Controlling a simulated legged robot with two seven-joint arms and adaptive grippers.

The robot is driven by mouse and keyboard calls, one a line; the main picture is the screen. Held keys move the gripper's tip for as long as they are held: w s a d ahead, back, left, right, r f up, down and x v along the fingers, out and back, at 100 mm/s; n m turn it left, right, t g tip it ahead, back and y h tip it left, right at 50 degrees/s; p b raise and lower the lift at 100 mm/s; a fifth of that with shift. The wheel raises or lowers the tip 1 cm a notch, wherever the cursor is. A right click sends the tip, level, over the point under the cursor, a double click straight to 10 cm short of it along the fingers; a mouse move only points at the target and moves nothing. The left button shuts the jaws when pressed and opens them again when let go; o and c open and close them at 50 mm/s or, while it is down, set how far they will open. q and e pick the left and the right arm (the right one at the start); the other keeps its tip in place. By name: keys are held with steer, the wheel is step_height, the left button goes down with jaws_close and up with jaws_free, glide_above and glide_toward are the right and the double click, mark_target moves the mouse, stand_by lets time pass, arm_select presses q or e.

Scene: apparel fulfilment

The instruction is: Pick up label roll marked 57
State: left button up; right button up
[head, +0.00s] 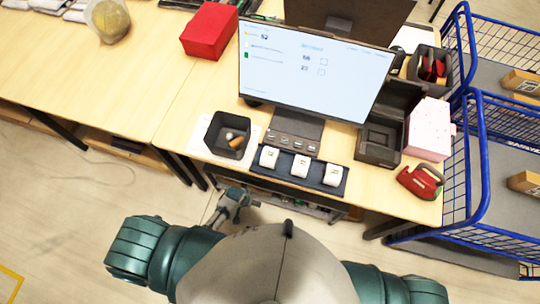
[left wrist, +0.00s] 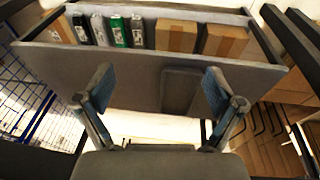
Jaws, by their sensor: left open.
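Three white label rolls, left (head: 269,157), middle (head: 300,166) and right (head: 333,175), stand in a row on a dark tray (head: 259,171) at the table's front edge. Their marks are too small to read, so I cannot tell which is 57. My left gripper (head: 233,204) is below and left of the tray in the head view, apart from the rolls. In the left wrist view the left gripper (left wrist: 158,88) is open, with nothing between its fingers. No roll shows there. My right gripper is out of the head view.
A monitor (head: 312,72) stands behind the rolls. A black bin (head: 228,134) is left of them; a red tape dispenser (head: 420,181) and pink box (head: 429,129) are right.

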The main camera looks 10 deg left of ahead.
arm_select(q)
steer(key=shift+m+g+h, duration=0.4)
steer(key=shift+h, duration=0.2)
steer(key=w+d+r, duration=0.2)
steer(key=w+r, duration=0.1)
steer(key=r, duration=0.6)
steer(key=w+d+r+p, duration=0.1)
steer(key=w+d+r, duration=0.2)
steer(key=r, duration=0.6)
steer(key=w+d+r, duration=0.3)
steer(key=w+r, duration=0.2)
steer(key=r, duration=0.3)
steer(key=shift+w+d+r+p, duration=0.15)
steer(key=shift+r+p, duration=0.15)
steer(key=shift+r, duration=0.1)
step_height(320, 180, up, 6)
steer(key=w+y, duration=0.1)
steer(key=w, duration=0.2)
step_height(320, 180, up, 6)
steer(key=g+y, duration=0.1)
steer(key=y, duration=0.1)
glide_above(270, 153)
steer(key=shift+n, duration=0.3)
step_height(270, 153, down, 12)
steer(key=shift+w+r+p, duration=0.1)
steer(key=shift+r+p, duration=0.15)
steer(key=shift+p, duration=0.05)
step_height(270, 153, down, 6)
steer(key=shift+r, duration=0.2)
steer(key=c, duration=1.4)
